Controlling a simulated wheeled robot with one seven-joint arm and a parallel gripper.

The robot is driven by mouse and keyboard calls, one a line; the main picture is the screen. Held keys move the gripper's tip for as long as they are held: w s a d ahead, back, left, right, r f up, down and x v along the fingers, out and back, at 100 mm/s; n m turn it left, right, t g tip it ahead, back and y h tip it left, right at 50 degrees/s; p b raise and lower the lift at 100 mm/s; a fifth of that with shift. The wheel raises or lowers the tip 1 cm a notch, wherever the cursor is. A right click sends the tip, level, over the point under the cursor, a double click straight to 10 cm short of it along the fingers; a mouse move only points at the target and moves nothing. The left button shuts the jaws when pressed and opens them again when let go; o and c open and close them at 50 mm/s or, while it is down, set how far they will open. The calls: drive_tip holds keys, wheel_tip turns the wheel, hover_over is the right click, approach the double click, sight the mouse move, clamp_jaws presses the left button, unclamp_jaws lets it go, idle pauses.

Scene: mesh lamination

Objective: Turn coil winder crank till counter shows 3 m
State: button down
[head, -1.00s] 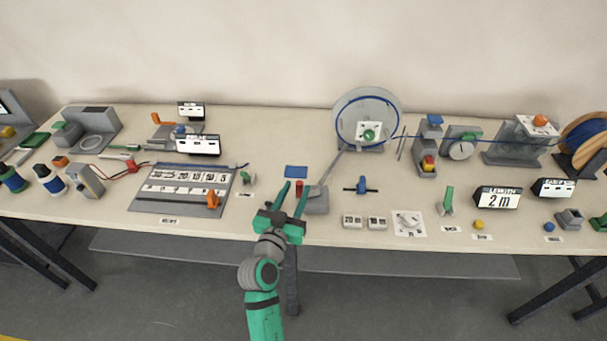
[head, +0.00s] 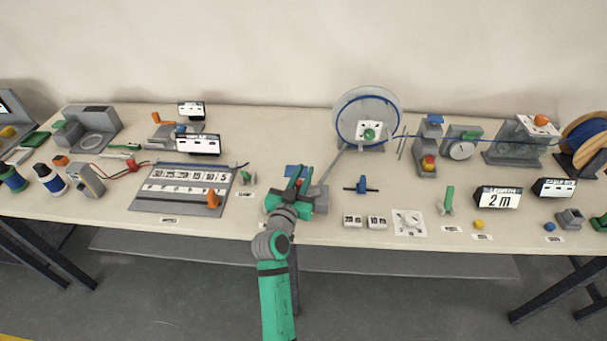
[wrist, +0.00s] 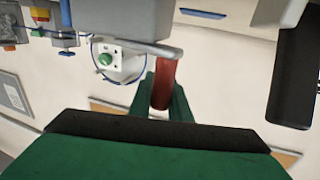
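The coil winder (head: 338,121) is a clear round reel with blue cable near its rim and a green-centred white hub, at the back of the table. A grey crank arm (head: 331,164) runs from it toward the front, to a red handle (head: 299,182). My gripper (head: 296,183) is at this handle. In the wrist view, the red handle (wrist: 163,82) stands between the green fingers, which sit close against both sides. The handle's lower end is partly hidden there. The counter (head: 498,198) at the right reads 2 m.
A blue-handled part (head: 361,185), small white number blocks (head: 365,222) and a green lever (head: 447,200) lie to the right of my gripper. A grey panel with number cards (head: 140,205) lies to the left. The blue cable runs right toward a wooden spool (head: 583,140).

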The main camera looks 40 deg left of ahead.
drive_tip(key=shift+w+a+m+t+h, duration=0.1)
drive_tip(key=shift+w+m+t+h, duration=0.1)
drive_tip(key=shift+m+h, duration=0.55)
drive_tip(key=shift+w+m+t+h, duration=0.2)
drive_tip(key=shift+m+h, duration=0.15)
drive_tip(key=shift+h, duration=0.8)
drive_tip(key=shift+w+d+m+h, duration=0.1)
drive_tip(key=shift+w+m+h, duration=0.15)
drive_tip(key=shift+m+h, duration=0.5)
drive_tip(key=shift+w+d+m+h, duration=0.15)
drive_tip(key=shift+m+h, duration=0.3)
drive_tip(key=shift+h, duration=0.5)
drive_tip(key=shift+w+f, duration=0.1)
drive_tip(key=c, duration=1.6)
unclamp_jaws()
drive_tip(key=shift+a, duration=0.1)
drive_tip(key=shift+c, duration=0.2)
drive_tip(key=s, duration=1.1)
drive_tip(key=shift+a, duration=0.45)
